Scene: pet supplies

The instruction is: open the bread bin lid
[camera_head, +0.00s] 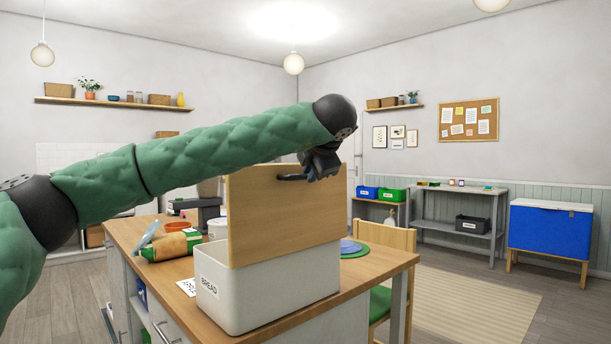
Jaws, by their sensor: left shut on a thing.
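The bread bin (281,292) is a white box with a "BREAD" label, standing on the wooden counter near its front end. Its wooden lid (262,218) stands raised, roughly upright, above the box. My left arm comes in from the left, and my left gripper (308,172) is at the upper part of the lid, shut on the dark lid handle (291,178). The fingertips are partly hidden by the gripper's own body. The inside of the bin cannot be seen. My right gripper is not in view.
A wooden chair (396,238) stands close behind the counter on the right. Open floor lies farther right.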

